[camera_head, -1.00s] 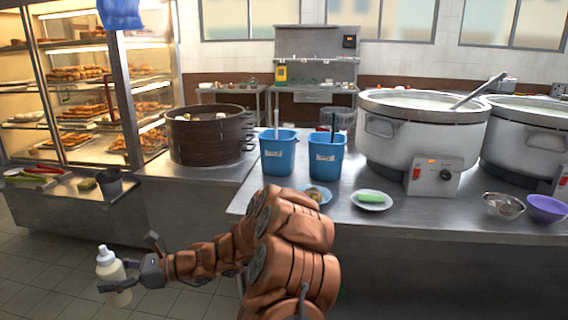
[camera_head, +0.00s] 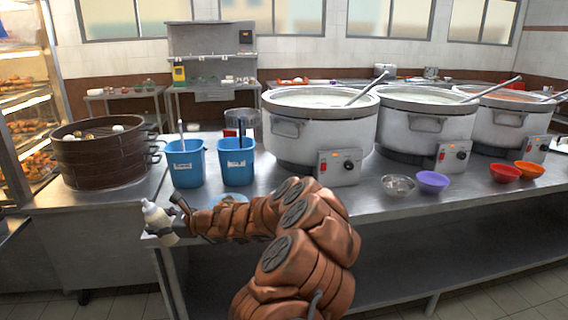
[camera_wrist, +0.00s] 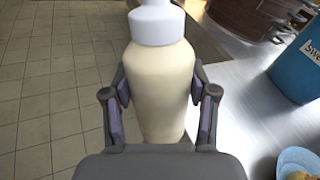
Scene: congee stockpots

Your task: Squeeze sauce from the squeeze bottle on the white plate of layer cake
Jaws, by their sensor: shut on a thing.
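The squeeze bottle (camera_head: 156,216), cream-coloured with a white cap, is upright in my gripper (camera_head: 172,221) at the counter's front left corner. In the wrist view my gripper (camera_wrist: 160,88) has one finger on each side of the bottle (camera_wrist: 161,68), shut on it. The bottle's tip is cut off at the top of that view. The white plate of layer cake is not visible now; my arm covers that part of the counter in the head view. A blue plate (camera_wrist: 291,176) with a yellowish food piece shows in the wrist view's lower right corner.
Two blue tubs (camera_head: 185,168) (camera_head: 237,166) stand behind the arm. A dark steamer (camera_head: 100,155) is at the left. Large stockpots (camera_head: 318,125) line the back. Metal, purple (camera_head: 432,182), red and orange bowls sit at the right. The counter front (camera_head: 385,215) right of my arm is clear.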

